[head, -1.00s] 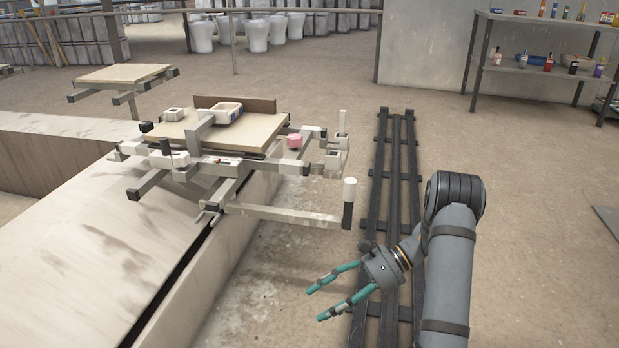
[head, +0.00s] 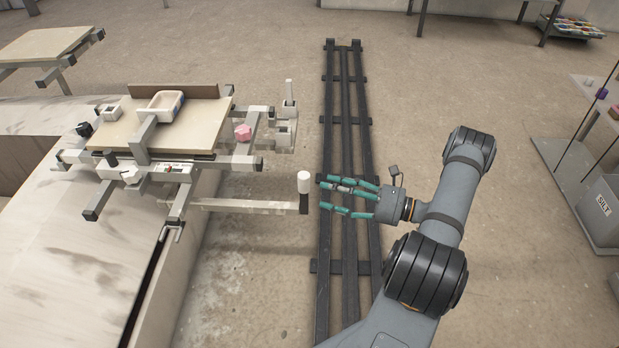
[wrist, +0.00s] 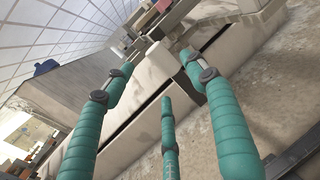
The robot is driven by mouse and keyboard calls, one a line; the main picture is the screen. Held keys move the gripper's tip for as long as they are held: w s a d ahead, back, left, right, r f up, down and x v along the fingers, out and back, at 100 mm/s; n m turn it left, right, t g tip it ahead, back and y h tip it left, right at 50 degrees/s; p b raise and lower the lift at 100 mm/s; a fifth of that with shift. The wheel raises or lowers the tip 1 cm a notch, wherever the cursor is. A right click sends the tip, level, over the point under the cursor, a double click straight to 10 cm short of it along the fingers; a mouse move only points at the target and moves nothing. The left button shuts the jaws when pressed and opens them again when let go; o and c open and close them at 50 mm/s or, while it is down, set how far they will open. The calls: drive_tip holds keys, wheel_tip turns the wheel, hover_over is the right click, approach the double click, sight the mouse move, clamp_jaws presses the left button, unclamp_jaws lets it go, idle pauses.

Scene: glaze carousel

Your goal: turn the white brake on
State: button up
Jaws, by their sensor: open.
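A carriage frame (head: 187,204) holds a tan board (head: 190,133) on the left. A small white knob (head: 130,176) sits on its near side, a pink knob (head: 242,132) on its right side and a dark knob (head: 84,129) on its left. An upright white handle (head: 303,182) stands at the end of the arm reaching right. Which white part is the brake, I cannot tell. My gripper (head: 332,195) is open and empty, just right of the white handle, its fingers pointing left. In the wrist view my teal fingers (wrist: 168,85) are spread; a pale upright part shows beyond them.
A second upright handle (head: 289,90) stands farther back. Dark floor rails (head: 345,110) run behind my gripper. A wide pale ledge (head: 60,255) lies left. A rack with a grey bin (head: 602,210) stands at right.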

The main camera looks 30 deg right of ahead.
sight(308, 185)
drive_tip(key=b+x, duration=0.1)
drive_tip(key=x, duration=0.7)
drive_tip(key=shift+a, duration=0.15)
drive_tip(key=shift+c, duration=0.5)
clamp_jaws()
